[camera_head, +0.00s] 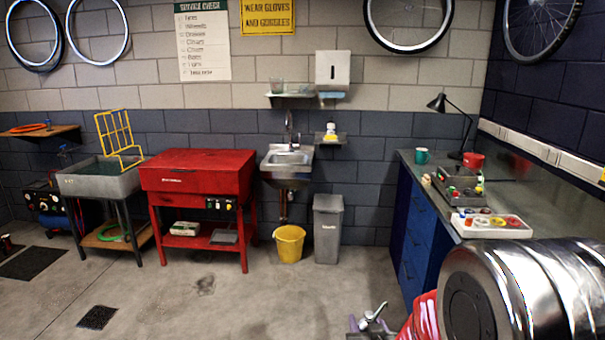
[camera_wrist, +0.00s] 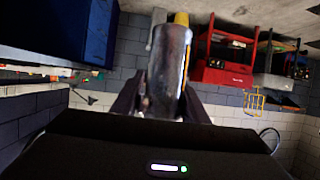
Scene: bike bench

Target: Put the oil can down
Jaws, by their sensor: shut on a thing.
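In the wrist view a worn grey metal cylinder, which I take to be the oil can (camera_wrist: 170,70), stands between the dark fingers of my gripper (camera_wrist: 162,98). The fingers are shut on its sides, and nothing shows under it there but distant floor and wall. In the head view a small metal lever-like part (camera_head: 371,318) shows at the bottom edge, beside my arm; it may be the can's top. The rest of the can and my fingertips are hidden or out of frame there.
A workbench (camera_head: 425,188) with blue drawers stands at right, holding a parts box (camera_head: 459,188), a white tray (camera_head: 490,224), a teal mug (camera_head: 422,156) and a lamp (camera_head: 456,118). A red parts washer (camera_head: 197,180), sink (camera_head: 286,163), yellow bucket (camera_head: 289,243) and grey bin (camera_head: 328,228) line the wall.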

